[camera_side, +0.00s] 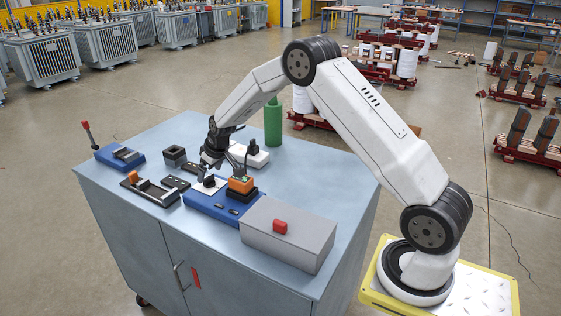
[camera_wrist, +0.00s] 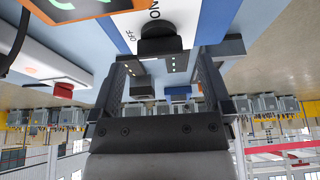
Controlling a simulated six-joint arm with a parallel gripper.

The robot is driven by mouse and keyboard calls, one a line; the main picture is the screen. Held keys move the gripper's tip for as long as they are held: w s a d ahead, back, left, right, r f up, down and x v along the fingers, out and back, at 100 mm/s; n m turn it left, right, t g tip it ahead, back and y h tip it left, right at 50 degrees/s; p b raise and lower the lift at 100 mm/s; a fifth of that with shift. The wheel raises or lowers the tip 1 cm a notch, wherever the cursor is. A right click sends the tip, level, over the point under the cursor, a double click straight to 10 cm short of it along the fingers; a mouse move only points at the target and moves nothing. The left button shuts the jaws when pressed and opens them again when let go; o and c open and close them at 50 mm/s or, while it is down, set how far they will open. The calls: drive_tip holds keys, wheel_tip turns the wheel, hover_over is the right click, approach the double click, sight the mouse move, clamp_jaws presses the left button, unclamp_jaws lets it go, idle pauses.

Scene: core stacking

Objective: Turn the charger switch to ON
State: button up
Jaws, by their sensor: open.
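The blue charger (camera_side: 218,207) sits on the cabinet top, with a white plate on its left part carrying a black switch knob (camera_side: 209,181). In the wrist view the black knob (camera_wrist: 160,38) lies close in front of my gripper, beside the printed ON and OFF labels; which label it points to is unclear. An orange battery (camera_side: 241,186) sits in a black holder on the charger's right part. My gripper (camera_side: 211,163) is just above the knob. In the wrist view the fingers of my gripper (camera_wrist: 164,60) are spread apart with nothing gripped between them.
A grey box with a red button (camera_side: 288,238) stands right of the charger. A white device with a black plug (camera_side: 250,154) and a green cylinder (camera_side: 273,122) stand behind. A clamp with an orange block (camera_side: 150,189) and a blue fixture with a red-tipped lever (camera_side: 118,157) lie left.

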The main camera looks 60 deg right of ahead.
drive_tip(key=shift+x, duration=1.1)
drive_tip(key=c, duration=1.2)
drive_tip(key=shift+c, duration=0.2)
